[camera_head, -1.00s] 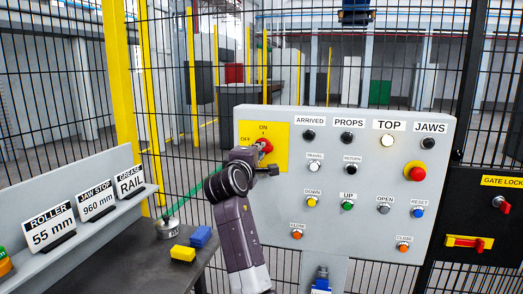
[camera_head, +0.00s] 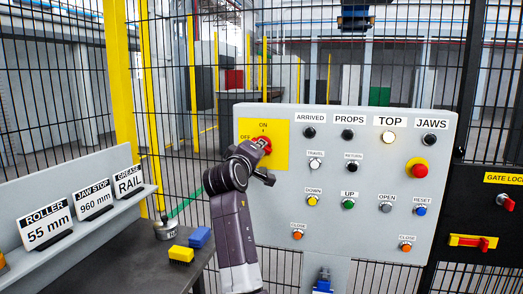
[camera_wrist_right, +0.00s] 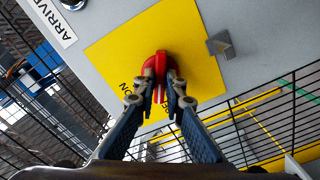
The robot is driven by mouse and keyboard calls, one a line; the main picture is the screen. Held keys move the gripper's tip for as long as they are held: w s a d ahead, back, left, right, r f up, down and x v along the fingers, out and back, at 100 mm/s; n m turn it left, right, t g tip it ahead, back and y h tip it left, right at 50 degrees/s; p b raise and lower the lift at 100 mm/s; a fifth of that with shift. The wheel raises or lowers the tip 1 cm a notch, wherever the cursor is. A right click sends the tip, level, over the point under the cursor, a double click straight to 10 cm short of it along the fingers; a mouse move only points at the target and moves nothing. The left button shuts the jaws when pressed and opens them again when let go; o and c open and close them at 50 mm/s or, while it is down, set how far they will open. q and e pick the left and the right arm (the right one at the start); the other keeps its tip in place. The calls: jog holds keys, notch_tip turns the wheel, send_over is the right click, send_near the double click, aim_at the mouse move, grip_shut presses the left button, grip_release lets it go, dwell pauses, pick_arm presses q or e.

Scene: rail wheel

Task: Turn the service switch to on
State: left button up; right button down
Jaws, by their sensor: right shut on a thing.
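The service switch is a red knob (camera_head: 263,143) on a yellow plate (camera_head: 279,129) marked ON at the top and OFF at the left. The plate is at the upper left of the grey control panel. My right gripper (camera_head: 261,148) reaches it from below and covers part of it. In the right wrist view, the two fingers (camera_wrist_right: 161,90) are closed on the sides of the red knob (camera_wrist_right: 160,65) in front of the yellow plate (camera_wrist_right: 110,60). The knob's exact angle against the marks is hard to tell. My left gripper is not in view.
The control panel (camera_head: 330,235) carries several buttons, lamps and a red emergency stop (camera_head: 417,167) to the right. A dark bench with a shelf of signs (camera_head: 46,224), a tin (camera_head: 166,228) and blue and yellow blocks is at left. Mesh fence stands behind.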

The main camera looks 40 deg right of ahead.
jog(key=shift+f+m+b, duration=0.2)
jog(key=shift+m+b, duration=0.2)
jog(key=shift+m, duration=0.6)
jog(key=shift+r+m, duration=0.1)
jog(key=shift+m, duration=0.4)
jog(key=shift+m+b, duration=0.95)
jog(key=shift+m, duration=1.25)
